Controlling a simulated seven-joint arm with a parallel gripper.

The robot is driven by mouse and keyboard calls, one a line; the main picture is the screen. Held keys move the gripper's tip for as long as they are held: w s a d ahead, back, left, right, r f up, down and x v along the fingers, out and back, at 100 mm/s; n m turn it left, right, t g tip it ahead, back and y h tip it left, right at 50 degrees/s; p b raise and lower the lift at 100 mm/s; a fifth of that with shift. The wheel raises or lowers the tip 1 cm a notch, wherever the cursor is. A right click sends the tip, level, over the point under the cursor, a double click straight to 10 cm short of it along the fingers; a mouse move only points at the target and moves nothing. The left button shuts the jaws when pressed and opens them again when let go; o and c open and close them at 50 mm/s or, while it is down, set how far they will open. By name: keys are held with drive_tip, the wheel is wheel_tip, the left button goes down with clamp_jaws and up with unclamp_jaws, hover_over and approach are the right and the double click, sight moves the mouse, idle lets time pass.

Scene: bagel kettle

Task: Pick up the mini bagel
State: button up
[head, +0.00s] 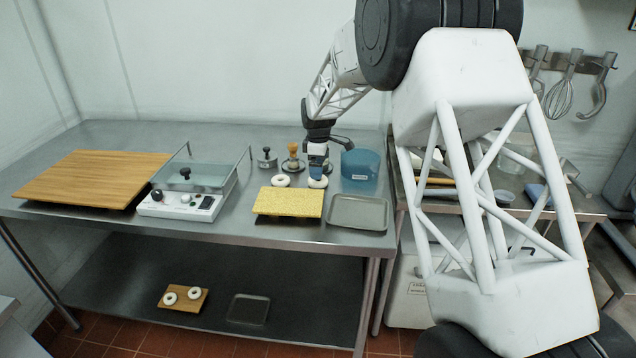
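My gripper (317,166) points down over the steel table, at the right end near its back half. A small white ring-shaped bagel (317,183) is directly under the fingertips, at or just below them. Whether the fingers touch it or hold it is too small to tell. Another white bagel (281,181) lies to the left of it, apart from the gripper. Both are just behind a yellow textured board (289,203). Two more bagels, one (170,298) and another (194,293), lie on a small wooden board on the lower shelf.
A blue container (360,171) stands close right of my gripper. A grey tray (358,212) lies in front of it. Stamp-like tools (292,160) stand behind. A white appliance with a glass top (185,200) and a large wooden board (95,178) fill the left.

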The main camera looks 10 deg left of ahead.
sight(318, 181)
drive_tip(key=shift+s+f, duration=0.1)
drive_tip(key=shift+f, duration=2.5)
drive_tip(key=c, duration=1)
